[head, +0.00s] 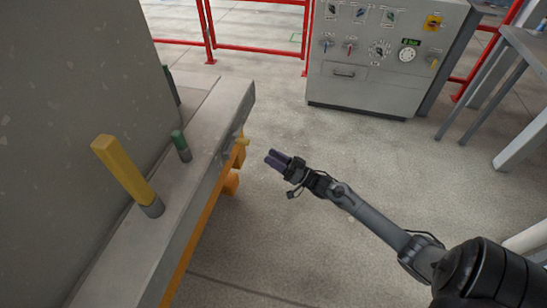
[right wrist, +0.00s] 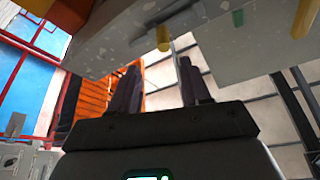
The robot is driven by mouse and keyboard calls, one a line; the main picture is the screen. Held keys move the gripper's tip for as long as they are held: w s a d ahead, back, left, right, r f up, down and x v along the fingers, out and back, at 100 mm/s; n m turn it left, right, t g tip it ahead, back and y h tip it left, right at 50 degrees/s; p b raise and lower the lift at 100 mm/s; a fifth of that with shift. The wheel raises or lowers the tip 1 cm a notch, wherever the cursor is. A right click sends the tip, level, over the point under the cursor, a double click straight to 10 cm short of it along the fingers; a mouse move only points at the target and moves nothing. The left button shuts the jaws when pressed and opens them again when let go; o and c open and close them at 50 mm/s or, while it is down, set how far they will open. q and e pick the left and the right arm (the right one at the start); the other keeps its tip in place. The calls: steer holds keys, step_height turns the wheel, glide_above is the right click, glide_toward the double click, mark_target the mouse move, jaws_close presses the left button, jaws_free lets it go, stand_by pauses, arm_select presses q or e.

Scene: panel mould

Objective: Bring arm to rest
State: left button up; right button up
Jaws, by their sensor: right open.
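My right arm reaches in from the lower right in the head view. Its right gripper (head: 276,158) hangs over the floor, a short way right of the concrete panel mould's ledge (head: 225,110), apart from it. In the right wrist view the two dark fingers of the right gripper (right wrist: 158,88) stand apart with nothing between them. A yellow post (head: 122,172) and a green-capped peg (head: 181,146) stand on the ledge. My left gripper is not in view.
A grey control cabinet (head: 350,84) with knobs and gauges stands at the back. Red railings (head: 258,49) run behind. A metal table (head: 528,45) is at the right. Orange parts (head: 231,183) stick out under the ledge. The middle floor is clear.

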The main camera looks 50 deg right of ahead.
stand_by(0.3)
steer(key=s+a+r+m+g+h+p, duration=0.1)
steer(key=s+a+r+g+p, duration=0.2)
steer(key=a, duration=0.4)
steer(key=s+a+r+g+h+p, duration=0.1)
steer(key=s+a+p, duration=0.2)
steer(key=a+p, duration=0.4)
steer(key=s+a+r+m+g+h+p, duration=0.1)
steer(key=s+a+r+g+p, duration=0.2)
steer(key=a, duration=0.5)
steer(key=s+a+r+n+g+h+p, duration=0.1)
steer(key=s+r+n+g+h+p, duration=0.15)
steer(key=s+n+g, duration=0.75)
steer(key=s+r+m+p, duration=0.2)
steer(key=s+r+p, duration=0.1)
steer(key=r+p, duration=1.5)
steer(key=s+r+m+p, duration=0.2)
steer(key=s+r+p, duration=0.1)
steer(key=r+p, duration=1.6)
steer(key=shift+a+r+m+g+h, duration=0.25)
steer(key=shift+r+m+g+h, duration=0.1)
steer(key=shift+r, duration=0.1)
